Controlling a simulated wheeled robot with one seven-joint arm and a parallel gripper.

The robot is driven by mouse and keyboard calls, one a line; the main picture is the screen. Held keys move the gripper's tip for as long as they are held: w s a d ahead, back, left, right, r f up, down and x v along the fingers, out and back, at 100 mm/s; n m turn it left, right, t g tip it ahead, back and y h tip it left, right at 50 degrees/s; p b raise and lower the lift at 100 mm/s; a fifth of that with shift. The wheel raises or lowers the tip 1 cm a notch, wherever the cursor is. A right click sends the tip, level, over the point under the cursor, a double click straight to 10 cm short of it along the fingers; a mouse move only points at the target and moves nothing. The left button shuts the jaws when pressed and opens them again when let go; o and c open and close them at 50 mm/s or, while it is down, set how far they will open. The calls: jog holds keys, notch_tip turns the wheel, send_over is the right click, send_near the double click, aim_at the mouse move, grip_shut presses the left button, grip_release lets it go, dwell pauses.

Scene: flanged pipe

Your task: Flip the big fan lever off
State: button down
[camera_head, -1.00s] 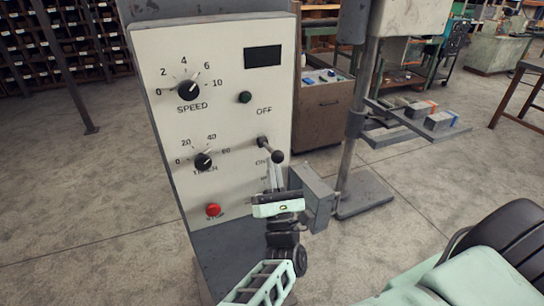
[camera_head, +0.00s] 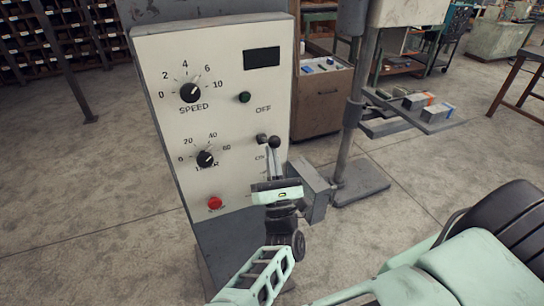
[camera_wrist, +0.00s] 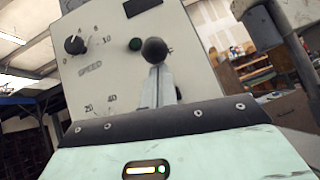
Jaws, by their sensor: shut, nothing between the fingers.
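The lever is on the pale control panel (camera_head: 225,120), between the OFF label above and the ON label below. Its dark ball knob (camera_head: 274,142) sticks out to the right of its pivot (camera_head: 261,138), nearly level with it in the head view. My gripper (camera_head: 271,152) is shut and empty, with its fingertips right below the knob, apparently against its underside. In the wrist view the knob (camera_wrist: 154,50) stands just above the shut fingertips (camera_wrist: 159,68). The fingers hide part of the ON label.
The panel also carries a SPEED dial (camera_head: 190,92), a TIMER dial (camera_head: 205,159), a green button (camera_head: 245,97), a red stop button (camera_head: 215,203) and a dark display (camera_head: 262,58). A grey box (camera_head: 312,190) sits close to the right of my gripper.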

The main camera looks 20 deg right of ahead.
jog(key=shift+s+r, duration=0.1)
jog(key=shift+r, duration=0.3)
jog(key=b+v, duration=0.4)
jog(key=v, duration=0.4)
jog(key=shift+w+f, duration=0.2)
jog(key=s+d+f+m+g+h+b, duration=0.1)
jog(key=s+d+f+m+g+h, duration=0.2)
jog(key=m+g+h, duration=0.35)
jog(key=s+d+f+m+g+h+b, duration=0.2)
jog(key=d+m+g+h, duration=0.4)
jog(key=g, duration=0.1)
jog(key=s+f+m+g+y+b, duration=0.2)
jog(key=s+f+m+g, duration=0.2)
jog(key=s+m+g, duration=0.5)
jog(key=s+a+r+g+y+b, duration=0.1)
jog(key=s+a+r+y+b, duration=0.1)
jog(key=a+r+y, duration=0.2)
jog(key=s+a+r+m+g+y+b, duration=0.1)
jog(key=s+a+r+g+y+b, duration=0.1)
jog(key=a+r+y, duration=0.3)
jog(key=a+y+b, duration=0.1)
jog(key=a+y, duration=0.3)
jog(key=y, duration=0.3)
jog(key=shift+s+a+b, duration=0.25)
jog(key=shift+a+b, duration=0.05)
jog(key=shift+a, duration=0.1)
